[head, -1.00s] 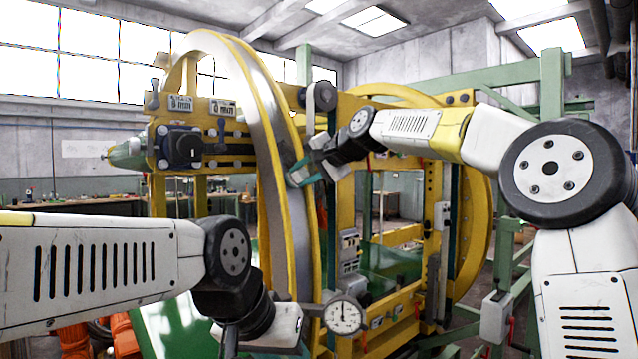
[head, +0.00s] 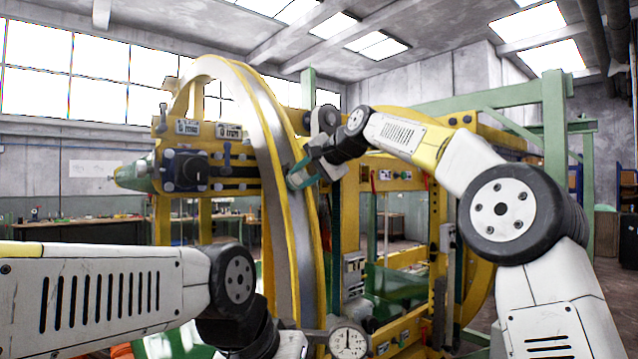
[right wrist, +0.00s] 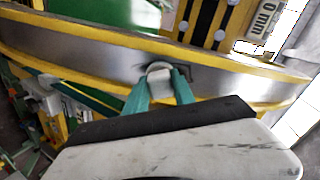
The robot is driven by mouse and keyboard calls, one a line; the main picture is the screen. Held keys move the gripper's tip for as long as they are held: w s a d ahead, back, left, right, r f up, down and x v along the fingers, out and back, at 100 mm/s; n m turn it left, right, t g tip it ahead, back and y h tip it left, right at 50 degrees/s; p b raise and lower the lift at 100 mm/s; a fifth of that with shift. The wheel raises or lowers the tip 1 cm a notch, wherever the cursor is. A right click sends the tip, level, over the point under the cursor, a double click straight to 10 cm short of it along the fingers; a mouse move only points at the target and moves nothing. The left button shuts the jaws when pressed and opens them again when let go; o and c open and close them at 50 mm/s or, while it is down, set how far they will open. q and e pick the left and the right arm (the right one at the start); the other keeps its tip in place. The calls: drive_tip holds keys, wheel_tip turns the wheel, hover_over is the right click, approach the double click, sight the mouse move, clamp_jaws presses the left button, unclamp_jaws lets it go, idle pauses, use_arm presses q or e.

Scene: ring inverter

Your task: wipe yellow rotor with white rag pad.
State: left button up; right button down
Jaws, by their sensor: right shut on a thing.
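The yellow rotor (head: 283,227) is a large upright ring with a grey metal band between yellow rims, in the middle of the head view. Its band (right wrist: 95,58) crosses the right wrist view, with a dark smudge beside the pad. My right gripper (head: 299,174) has green fingers and is at the ring's band. In the right wrist view its fingers (right wrist: 160,88) are shut on the white rag pad (right wrist: 158,69), which appears to be against the band. The pad is mostly hidden between the fingers. My left gripper is low in the head view, its fingers not clearly visible.
The yellow frame (head: 437,255) stands right of the ring. A green post (head: 554,125) rises behind my right arm. Workbenches line the far wall.

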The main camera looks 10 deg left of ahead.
drive_tip(key=shift+w+a+r, duration=0.15)
drive_tip(key=shift+a+r, duration=0.1)
drive_tip(key=shift+r, duration=0.3)
drive_tip(key=shift+w+a+r, duration=0.1)
drive_tip(key=shift+a+r, duration=0.1)
drive_tip(key=shift+r, duration=0.35)
drive_tip(key=shift+s+d+f, duration=0.15)
drive_tip(key=shift+d+f, duration=0.1)
drive_tip(key=shift+f, duration=0.3)
drive_tip(key=shift+s+d+f, duration=0.2)
drive_tip(key=shift+d+f, duration=0.05)
drive_tip(key=shift+f, duration=0.35)
drive_tip(key=shift+s+d+f, duration=0.15)
drive_tip(key=shift+d+f, duration=0.1)
drive_tip(key=shift+f, duration=0.3)
drive_tip(key=shift+s+d+f, duration=0.25)
drive_tip(key=shift+d+f, duration=0.05)
drive_tip(key=shift+f, duration=0.9)
drive_tip(key=shift+s+d+f, duration=0.2)
drive_tip(key=shift+d+f, duration=0.1)
drive_tip(key=shift+f, duration=0.85)
drive_tip(key=shift+s+d+f, duration=0.25)
drive_tip(key=shift+d+f, duration=0.05)
drive_tip(key=shift+f, duration=0.9)
drive_tip(key=v, duration=0.6)
